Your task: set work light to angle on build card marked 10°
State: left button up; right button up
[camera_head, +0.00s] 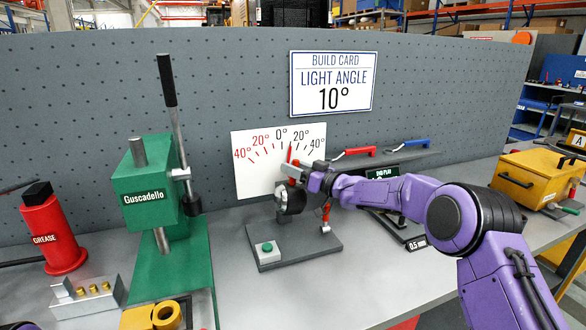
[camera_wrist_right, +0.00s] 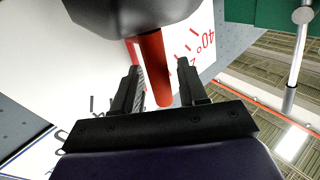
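The build card (camera_head: 333,84) on the pegboard reads "LIGHT ANGLE 10°". Below it is a white angle scale (camera_head: 256,178) marked 40°, 20°, 0°, 20°, 40°. The work light (camera_head: 291,199) has a dark round head on a grey base with a green button. A red pointer (camera_head: 290,152) stands between 0° and the right-hand 20°. My right gripper (camera_head: 294,178) is at the light, in front of the scale. In the right wrist view, its two fingers stand open on either side of a red bar (camera_wrist_right: 155,75), with a gap on the right. My left gripper is not in view.
A green press (camera_head: 145,195) marked "Guscadello" and a red grease can (camera_head: 53,235) stand left. A yellow box (camera_head: 540,176) is at the far right. A red-handled tool (camera_head: 354,152) and a blue-handled one (camera_head: 411,144) lie behind my right arm.

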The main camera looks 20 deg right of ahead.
jog(key=b+v, duration=0.2)
jog(key=v, duration=0.8)
jog(key=shift+s+d+b, duration=0.2)
jog(key=shift+d+b, duration=0.05)
jog(key=shift+b, duration=0.15)
